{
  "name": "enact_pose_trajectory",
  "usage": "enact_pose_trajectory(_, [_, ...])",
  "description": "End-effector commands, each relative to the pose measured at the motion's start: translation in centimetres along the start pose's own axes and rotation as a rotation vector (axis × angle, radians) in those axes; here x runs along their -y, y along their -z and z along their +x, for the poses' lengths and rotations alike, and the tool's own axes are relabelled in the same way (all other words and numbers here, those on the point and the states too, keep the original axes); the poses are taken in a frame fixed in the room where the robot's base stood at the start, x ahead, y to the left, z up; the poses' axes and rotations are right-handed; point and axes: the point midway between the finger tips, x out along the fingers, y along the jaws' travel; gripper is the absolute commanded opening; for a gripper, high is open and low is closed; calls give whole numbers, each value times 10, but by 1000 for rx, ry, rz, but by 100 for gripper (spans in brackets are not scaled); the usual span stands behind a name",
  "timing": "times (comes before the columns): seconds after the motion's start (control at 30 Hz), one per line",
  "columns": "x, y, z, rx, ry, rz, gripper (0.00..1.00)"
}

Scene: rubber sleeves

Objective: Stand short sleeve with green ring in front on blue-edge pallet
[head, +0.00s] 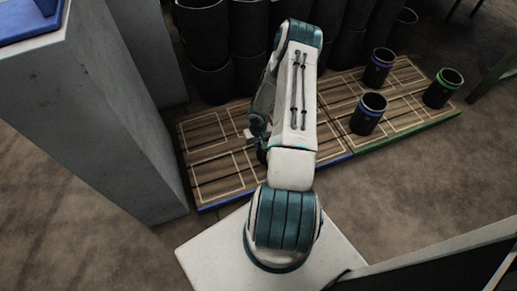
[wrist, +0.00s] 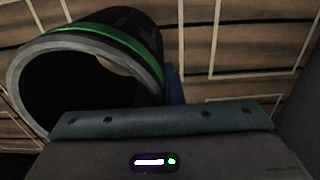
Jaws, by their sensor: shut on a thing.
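My gripper (wrist: 170,118) is shut on a black sleeve with a green ring (wrist: 120,40), seen at the upper left of the wrist view. The sleeve's grey-rimmed open mouth faces the camera, with planks behind it. In the head view my arm hides the held sleeve, and my gripper (head: 257,135) shows only partly, over the blue-edge pallet (head: 213,187). This wooden pallet has pale outlined rectangles and a blue front edge. Whether the sleeve touches the planks I cannot tell.
A green-edge pallet (head: 412,134) adjoins on the right. On it stand sleeves with a blue ring (head: 366,123), a purple ring (head: 376,75) and a green ring (head: 440,95). Tall black sleeves (head: 203,40) crowd the back. A grey block (head: 90,110) stands at the left.

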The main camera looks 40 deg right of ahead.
Motion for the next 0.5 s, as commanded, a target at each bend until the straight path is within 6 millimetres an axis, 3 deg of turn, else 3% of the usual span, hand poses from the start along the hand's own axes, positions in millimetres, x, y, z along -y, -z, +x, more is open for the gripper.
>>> enact_pose_trajectory(0.17, [0, 0, 28, 0, 1, 0, 0])
enact_pose_trajectory(0.5, [0, 0, 30, -1, 0, -2, 0])
